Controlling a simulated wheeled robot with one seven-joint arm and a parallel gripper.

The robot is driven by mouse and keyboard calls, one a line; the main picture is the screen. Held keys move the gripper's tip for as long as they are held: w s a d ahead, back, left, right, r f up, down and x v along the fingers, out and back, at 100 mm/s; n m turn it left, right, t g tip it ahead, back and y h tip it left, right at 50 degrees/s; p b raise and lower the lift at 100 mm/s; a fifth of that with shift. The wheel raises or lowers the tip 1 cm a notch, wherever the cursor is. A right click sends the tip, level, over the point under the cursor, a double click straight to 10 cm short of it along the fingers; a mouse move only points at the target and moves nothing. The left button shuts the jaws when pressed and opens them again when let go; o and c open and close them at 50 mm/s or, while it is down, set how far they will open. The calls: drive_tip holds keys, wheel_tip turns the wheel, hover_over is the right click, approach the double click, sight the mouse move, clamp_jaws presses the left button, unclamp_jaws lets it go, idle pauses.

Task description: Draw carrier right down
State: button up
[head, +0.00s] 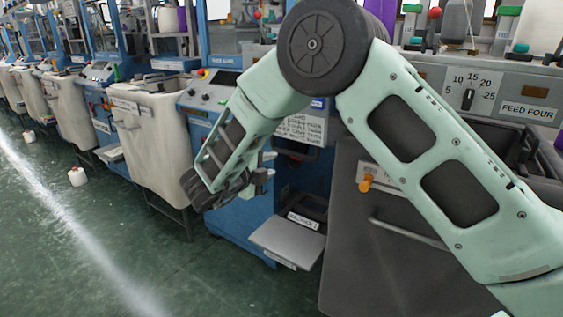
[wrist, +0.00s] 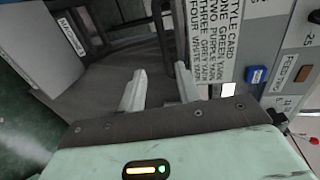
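I cannot clearly pick out the carrier named in the task in either view. My gripper (head: 261,180) is in front of the blue knitting machine in the head view, low beside the style card, and my arm hides part of that area. In the wrist view its two pale fingers (wrist: 160,88) are apart with a clear gap and nothing between them. Dark upright bars (wrist: 165,30) of the machine show just beyond the fingertips. A white style card (wrist: 212,40) listing yarn colours is close to the right finger.
A grey tray (head: 287,241) juts out low below my gripper. A cream bin (head: 160,140) stands to the left. The green floor (head: 60,240) at left is mostly clear.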

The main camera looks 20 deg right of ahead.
drive_tip(key=shift+v, duration=2.4)
drive_tip(key=s+a+r+n+t+y, duration=0.2)
drive_tip(key=a+n+y, duration=0.5)
drive_tip(key=n+y, duration=0.1)
drive_tip(key=s+a+r+n+t+y, duration=0.1)
drive_tip(key=a+r+n+y, duration=0.2)
drive_tip(key=a+n+y, duration=0.45)
drive_tip(key=s+a+f+n+g+y, duration=0.1)
drive_tip(key=s+a+n+g+y, duration=0.2)
drive_tip(key=s+n, duration=0.55)
drive_tip(key=s+d+f+n+g+h, duration=0.2)
drive_tip(key=s+d+n+g, duration=0.15)
drive_tip(key=s+d, duration=0.35)
drive_tip(key=s+d+f+n+g+h, duration=0.25)
drive_tip(key=s+d+n, duration=0.2)
drive_tip(key=s, duration=0.55)
drive_tip(key=s+d+f+n+g+h, duration=0.1)
drive_tip(key=s+d+n+g, duration=0.2)
drive_tip(key=s+d+n, duration=0.35)
wheel_tip(320, 180, up, 12)
drive_tip(key=s+a+m+p, duration=0.1)
drive_tip(key=a+m+p, duration=0.1)
drive_tip(key=p, duration=1)
drive_tip(key=shift+s+r, duration=0.2)
